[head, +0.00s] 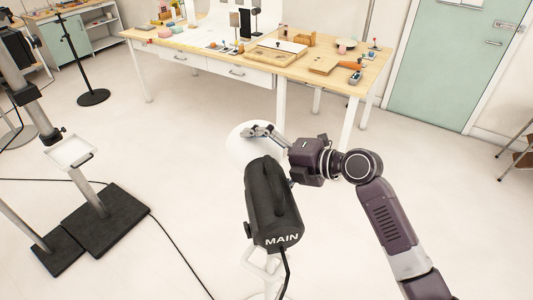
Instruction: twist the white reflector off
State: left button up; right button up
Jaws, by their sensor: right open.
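The white reflector (237,146) is a round bowl on the far end of a black studio lamp (271,205) marked MAIN. The lamp stands on a white stand (263,268) at the lower middle of the head view. My right gripper (253,131) is open at the reflector's upper right rim, its fingers overlapping the rim in the picture. I cannot tell whether they touch it. The lamp body hides the reflector's lower right part and the joint between the two is partly covered. My left gripper is not in view.
A wooden workbench (365,76) with small tools, boards and boxes stands behind. A black cable (180,252) runs across the floor at left. Black floor plates (105,222) with posts stand at left. A green door (450,65) is at back right. The floor between is clear.

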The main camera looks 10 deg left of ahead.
jog(key=shift+a, duration=0.1)
jog(key=shift+c, duration=0.6)
jog(key=c, duration=0.8)
jog(key=o, duration=0.6)
jog(key=c, duration=0.7)
jog(key=shift+r+m+y+b, duration=0.1)
jog(key=shift+m+y+b, duration=0.7)
jog(key=shift+b, duration=3)
jog(key=shift+r+y+b, duration=0.15)
jog(key=shift+y+b, duration=0.15)
jog(key=shift+b, duration=0.55)
